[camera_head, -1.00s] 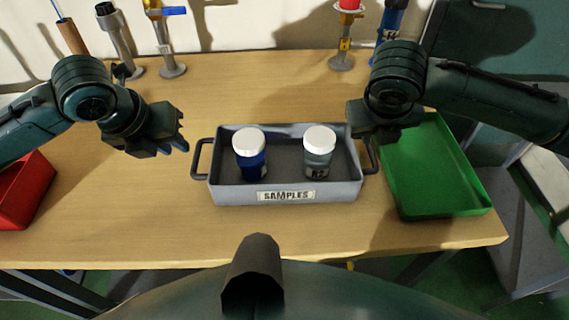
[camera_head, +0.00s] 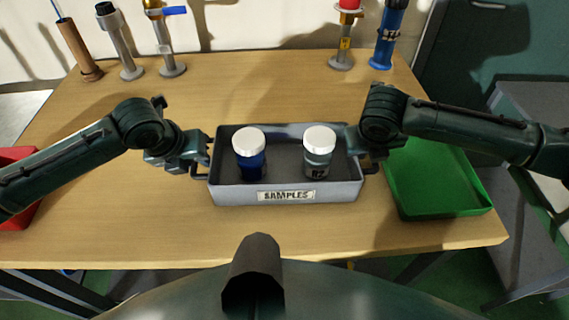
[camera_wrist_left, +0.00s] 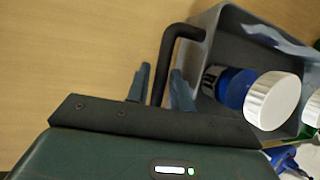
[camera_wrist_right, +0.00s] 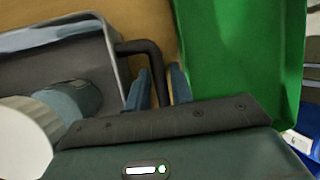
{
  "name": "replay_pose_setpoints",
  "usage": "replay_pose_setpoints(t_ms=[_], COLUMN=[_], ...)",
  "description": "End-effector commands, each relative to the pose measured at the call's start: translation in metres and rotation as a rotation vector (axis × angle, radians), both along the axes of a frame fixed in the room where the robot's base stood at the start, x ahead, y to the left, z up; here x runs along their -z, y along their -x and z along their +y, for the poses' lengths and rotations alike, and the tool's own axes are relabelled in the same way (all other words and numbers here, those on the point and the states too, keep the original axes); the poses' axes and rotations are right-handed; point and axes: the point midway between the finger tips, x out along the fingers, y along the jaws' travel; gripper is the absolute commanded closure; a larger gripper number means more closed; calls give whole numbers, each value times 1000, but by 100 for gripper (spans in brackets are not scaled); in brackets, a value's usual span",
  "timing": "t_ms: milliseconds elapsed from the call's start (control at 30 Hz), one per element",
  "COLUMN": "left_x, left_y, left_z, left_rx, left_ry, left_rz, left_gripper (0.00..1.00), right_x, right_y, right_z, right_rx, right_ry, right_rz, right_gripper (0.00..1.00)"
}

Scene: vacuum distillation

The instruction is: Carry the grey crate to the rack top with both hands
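The grey crate (camera_head: 231,194) with a SAMPLES label stands on the wooden table, with a black handle at each end. A blue jar (camera_head: 250,165) and a grey jar (camera_head: 318,160), both white-capped, stand upright in it. My left gripper (camera_head: 207,158) is at the crate's left handle; in the left wrist view its fingers (camera_wrist_left: 159,85) stand apart on either side of the handle bar (camera_wrist_left: 168,58). My right gripper (camera_head: 372,160) is at the right handle; in the right wrist view its fingers (camera_wrist_right: 159,85) likewise straddle the bar (camera_wrist_right: 150,50), with little gap.
A green tray (camera_head: 440,190) lies close to the right of the crate. A red container (camera_head: 18,155) is at the left table edge, partly behind my arm. Several stands and cylinders, including a blue one (camera_head: 387,35), line the back. The table between is clear.

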Motion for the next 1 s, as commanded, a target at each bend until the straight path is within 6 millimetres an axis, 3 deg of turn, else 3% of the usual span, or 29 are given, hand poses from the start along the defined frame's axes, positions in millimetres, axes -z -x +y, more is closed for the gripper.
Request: replay_pose_setpoints(t_ms=[267,1000], left_x=[0,-7], left_y=[0,-1], left_z=[0,0], left_rx=[0,0], left_ry=[0,2], left_rz=[0,-5], left_gripper=[100,100], right_x=[0,-7], right_y=[0,-1], right_z=[0,0], right_rx=[1,1], right_ry=[0,-1], right_rz=[0,-4], right_gripper=[100,100])
